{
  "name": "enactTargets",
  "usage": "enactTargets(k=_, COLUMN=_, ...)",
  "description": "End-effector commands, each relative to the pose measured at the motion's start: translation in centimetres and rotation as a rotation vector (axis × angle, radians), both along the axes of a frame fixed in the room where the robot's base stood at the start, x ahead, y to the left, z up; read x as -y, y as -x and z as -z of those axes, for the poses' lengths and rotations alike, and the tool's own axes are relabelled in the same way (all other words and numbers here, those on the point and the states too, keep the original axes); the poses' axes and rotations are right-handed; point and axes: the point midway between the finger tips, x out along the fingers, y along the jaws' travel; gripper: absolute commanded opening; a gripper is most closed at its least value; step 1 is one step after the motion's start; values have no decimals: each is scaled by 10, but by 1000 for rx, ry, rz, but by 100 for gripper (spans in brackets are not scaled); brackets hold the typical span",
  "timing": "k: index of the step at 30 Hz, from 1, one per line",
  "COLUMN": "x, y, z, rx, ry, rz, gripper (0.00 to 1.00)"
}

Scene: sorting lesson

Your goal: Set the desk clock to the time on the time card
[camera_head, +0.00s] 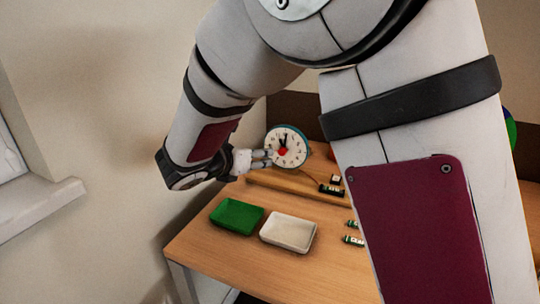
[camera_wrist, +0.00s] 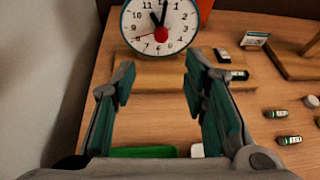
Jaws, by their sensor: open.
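The desk clock (camera_head: 287,146) has a white face, a teal rim and a red centre; it stands at the back of the desk. In the wrist view the clock (camera_wrist: 178,20) is at the top, its upper edge cut off. One black hand points near 11, another near 12, and a thin red hand points left. My gripper (camera_wrist: 158,78) is open and empty, its fingers apart in front of the clock; in the head view my gripper (camera_head: 268,158) is just left of the clock face. A small white card (camera_wrist: 255,39) stands at the right; its writing is too small to read.
A green tray (camera_head: 236,216) and a white tray (camera_head: 288,231) lie on the desk's front left. A wooden board (camera_wrist: 150,74) lies before the clock. Several small batteries (camera_wrist: 289,140) lie at the right. My arm hides much of the desk's right side in the head view.

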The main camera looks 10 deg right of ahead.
Motion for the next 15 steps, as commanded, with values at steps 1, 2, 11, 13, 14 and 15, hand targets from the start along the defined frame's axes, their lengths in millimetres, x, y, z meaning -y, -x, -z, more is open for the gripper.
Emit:
enactTargets(k=1, x=4, y=-4, z=2, rx=0, ry=1, rz=4, gripper=40)
enactTargets(k=2, x=7, y=-6, z=4, rx=0, ry=0, rz=4, gripper=40)
enactTargets(k=11, x=42, y=-44, z=26, rx=-1, ry=-1, rz=7, gripper=40)
enactTargets(k=13, x=51, y=-53, z=31, rx=0, ry=-1, rz=7, gripper=40)
enactTargets(k=14, x=54, y=-57, z=33, rx=0, ry=-3, rz=8, gripper=40)
enactTargets(k=15, x=58, y=-62, z=36, rx=0, ry=-2, rz=7, gripper=40)
